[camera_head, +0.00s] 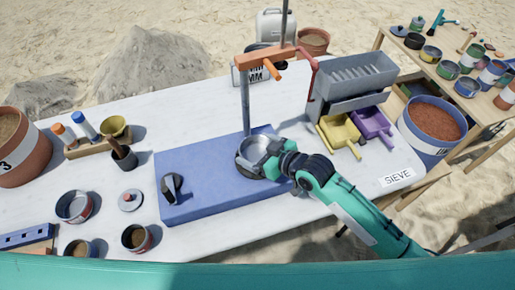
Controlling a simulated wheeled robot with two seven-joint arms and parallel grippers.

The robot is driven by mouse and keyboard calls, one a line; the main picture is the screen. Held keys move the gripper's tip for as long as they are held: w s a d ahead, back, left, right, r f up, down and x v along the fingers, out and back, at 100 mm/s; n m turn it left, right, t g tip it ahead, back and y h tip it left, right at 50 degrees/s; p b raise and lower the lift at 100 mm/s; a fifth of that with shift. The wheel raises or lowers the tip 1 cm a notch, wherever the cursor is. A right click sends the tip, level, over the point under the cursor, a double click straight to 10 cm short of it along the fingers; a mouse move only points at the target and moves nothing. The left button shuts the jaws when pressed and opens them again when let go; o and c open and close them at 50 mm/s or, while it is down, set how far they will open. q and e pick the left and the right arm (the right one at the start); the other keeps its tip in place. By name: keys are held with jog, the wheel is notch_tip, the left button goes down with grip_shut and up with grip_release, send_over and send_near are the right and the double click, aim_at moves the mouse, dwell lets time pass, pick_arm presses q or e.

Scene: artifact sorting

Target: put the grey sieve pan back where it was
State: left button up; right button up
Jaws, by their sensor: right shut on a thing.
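The grey sieve pan (247,147) is round and shallow. It is over the right part of the blue mat (205,160), close to the foot of the upright post. My right gripper (266,162) is shut on the pan's right side. I cannot tell whether the pan touches the mat. The gripper hides part of the pan's near right rim. My left gripper is not in view.
A post with an orange arm (270,54) rises behind the pan. Right of it stand a grey slotted box (355,75), a yellow tray (340,132) and a purple tray (373,122). A dark object (172,187) lies on the mat's left. Small pots stand farther left.

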jog(key=o, duration=0.9)
jog(key=shift+f, duration=0.1)
jog(key=shift+c, duration=0.2)
jog(key=shift+r, duration=0.25)
jog(key=b+v, duration=0.1)
jog(key=v, duration=1)
jog(key=shift+s+d, duration=0.15)
jog(key=shift+d, duration=0.15)
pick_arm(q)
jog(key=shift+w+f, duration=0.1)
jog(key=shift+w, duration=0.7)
pick_arm(e)
jog(key=shift+s+d+r, duration=0.1)
jog(key=shift+d+r, duration=0.05)
jog(key=shift+r, duration=0.05)
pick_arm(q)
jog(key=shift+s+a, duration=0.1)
